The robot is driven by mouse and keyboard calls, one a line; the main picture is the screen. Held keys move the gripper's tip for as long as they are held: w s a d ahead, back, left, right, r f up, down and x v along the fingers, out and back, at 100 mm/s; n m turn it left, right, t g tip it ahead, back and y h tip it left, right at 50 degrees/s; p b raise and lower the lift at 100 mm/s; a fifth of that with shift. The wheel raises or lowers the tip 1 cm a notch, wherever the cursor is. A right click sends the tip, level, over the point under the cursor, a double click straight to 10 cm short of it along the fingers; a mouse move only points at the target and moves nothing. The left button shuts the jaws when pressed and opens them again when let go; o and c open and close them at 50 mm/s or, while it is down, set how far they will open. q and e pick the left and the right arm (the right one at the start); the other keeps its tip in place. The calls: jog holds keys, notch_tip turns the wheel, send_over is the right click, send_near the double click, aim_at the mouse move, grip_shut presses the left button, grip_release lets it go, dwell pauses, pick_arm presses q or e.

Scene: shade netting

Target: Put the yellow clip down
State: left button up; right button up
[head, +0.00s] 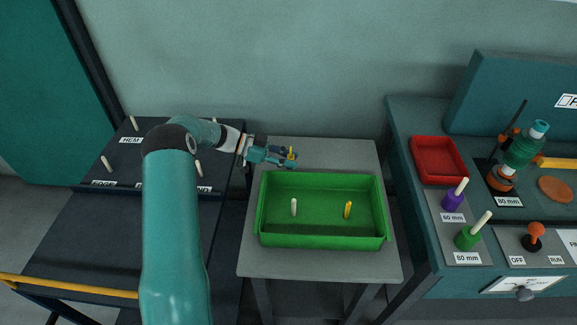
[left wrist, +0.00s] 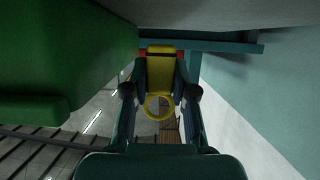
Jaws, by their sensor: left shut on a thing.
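My left gripper (head: 286,158) is shut on a yellow clip (head: 291,152), just behind the back rim of the green tray in the head view. In the left wrist view the clip (left wrist: 160,72) sits between the two fingers, with its ring end toward the camera. The head view does not show clearly how high the clip is above the table. The green tray (head: 320,243) stands on a grey table (head: 300,268). A second yellow clip (head: 347,210) and a white clip (head: 294,207) are inside it. My right gripper is not in view.
A dark board (head: 155,155) with several pale pegs lies at the left. A teal bench at the right holds a red tray (head: 438,160), a purple-based peg (head: 453,198), a green-based peg (head: 470,236) and an orange-knobbed switch (head: 535,236). The grey table is bare in front of the green tray.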

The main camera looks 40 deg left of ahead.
pick_arm(q)
jog(key=shift+f, duration=1.45)
jog(key=shift+f, duration=0.2)
jog(key=o, duration=0.9)
jog(key=shift+r, duration=0.15)
